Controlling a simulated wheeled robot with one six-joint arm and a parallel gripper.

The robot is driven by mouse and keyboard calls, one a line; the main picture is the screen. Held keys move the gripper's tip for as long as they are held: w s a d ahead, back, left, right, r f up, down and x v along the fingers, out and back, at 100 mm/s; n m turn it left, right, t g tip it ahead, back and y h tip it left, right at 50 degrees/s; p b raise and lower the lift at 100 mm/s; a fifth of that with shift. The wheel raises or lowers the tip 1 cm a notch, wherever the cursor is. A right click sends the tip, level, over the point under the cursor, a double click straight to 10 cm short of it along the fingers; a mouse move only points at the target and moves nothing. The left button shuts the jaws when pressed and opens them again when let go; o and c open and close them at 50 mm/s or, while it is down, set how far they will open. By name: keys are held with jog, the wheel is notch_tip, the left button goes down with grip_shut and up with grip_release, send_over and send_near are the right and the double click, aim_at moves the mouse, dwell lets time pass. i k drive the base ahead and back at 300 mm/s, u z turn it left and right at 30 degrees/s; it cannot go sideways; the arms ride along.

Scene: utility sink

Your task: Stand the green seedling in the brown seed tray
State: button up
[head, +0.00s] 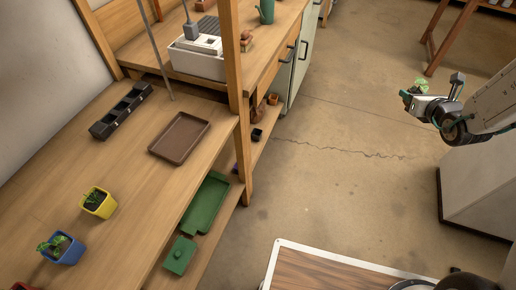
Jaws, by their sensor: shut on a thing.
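The brown seed tray (180,138) lies flat and empty on the wooden bench at the left. My gripper (412,97) is at the right of the view, over the open floor and well apart from the tray. It is shut on the green seedling (421,84), whose leaves show above the fingers. The seedling's lower part is hidden by the gripper.
A black celled tray (121,110) lies left of the brown tray. A yellow pot (98,203) and a blue pot (62,248) hold plants nearer on the bench. A wooden post (236,85) stands at the bench corner. A green tray (208,203) sits on the shelf below.

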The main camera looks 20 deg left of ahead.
aim_at(180, 138)
jog(key=k, duration=0.55)
jog(key=u, duration=1.3)
jog(key=i, duration=0.5)
jog(key=u, duration=0.05)
